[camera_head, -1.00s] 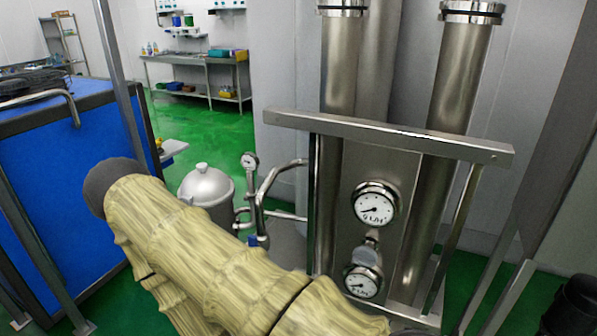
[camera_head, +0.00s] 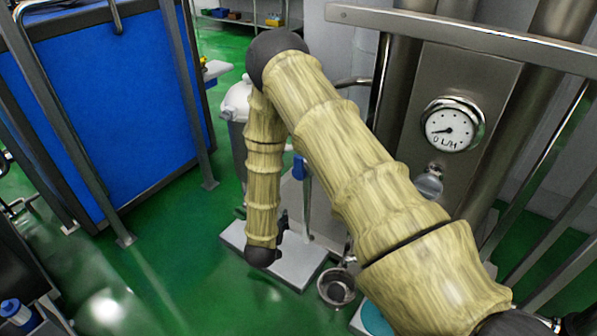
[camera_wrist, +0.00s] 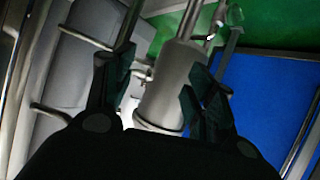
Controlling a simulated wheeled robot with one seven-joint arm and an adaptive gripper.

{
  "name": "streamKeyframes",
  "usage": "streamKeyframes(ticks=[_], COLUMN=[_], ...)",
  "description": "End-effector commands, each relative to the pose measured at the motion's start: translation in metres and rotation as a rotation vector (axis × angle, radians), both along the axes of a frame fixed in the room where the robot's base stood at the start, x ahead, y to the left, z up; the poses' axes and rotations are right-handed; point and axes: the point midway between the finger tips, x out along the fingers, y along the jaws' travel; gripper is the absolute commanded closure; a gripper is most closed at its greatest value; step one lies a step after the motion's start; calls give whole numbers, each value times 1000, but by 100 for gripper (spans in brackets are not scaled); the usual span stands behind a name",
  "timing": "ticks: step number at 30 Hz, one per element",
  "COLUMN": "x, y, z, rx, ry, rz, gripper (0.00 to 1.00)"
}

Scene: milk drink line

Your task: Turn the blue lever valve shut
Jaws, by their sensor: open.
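The blue lever (camera_head: 299,168) shows in the head view just right of my hanging forearm, on thin upright steel pipework beside the steel panel. Part of that pipework is hidden behind my arm. My gripper (camera_wrist: 160,75) is open in the wrist view, its two dark fingers spread apart with nothing held between them. A steel canister (camera_wrist: 168,90) shows beyond the gap. I cannot make out the blue lever in the wrist view. In the head view my gripper is mostly hidden at the forearm's lower end, below the lever's height in the picture.
A round gauge (camera_head: 452,125) sits on the steel panel (camera_head: 487,85), under a horizontal steel bar (camera_head: 470,35). A large blue panel (camera_head: 105,120) in a metal frame stands left. A pale base plate (camera_head: 300,266) lies below the pipework. Green floor is clear at centre left.

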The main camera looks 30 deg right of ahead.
Motion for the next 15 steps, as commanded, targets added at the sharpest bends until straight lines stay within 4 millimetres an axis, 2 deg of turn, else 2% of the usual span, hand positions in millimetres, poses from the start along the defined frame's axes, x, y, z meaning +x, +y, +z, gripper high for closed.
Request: streamKeyframes(ticks=[1, 3, 6, 10, 15], x=[24, 48, 72, 87, 92], y=[-12, -30, -51, -70, -82], z=[0, 17, 42, 69, 89], rx=[-38, -98, -173, -246, -295], ry=[-74, -161, -260, -342, -385], rz=[-60, -152, -277, -414, -513], gripper=[45, 45, 45, 45, 45])
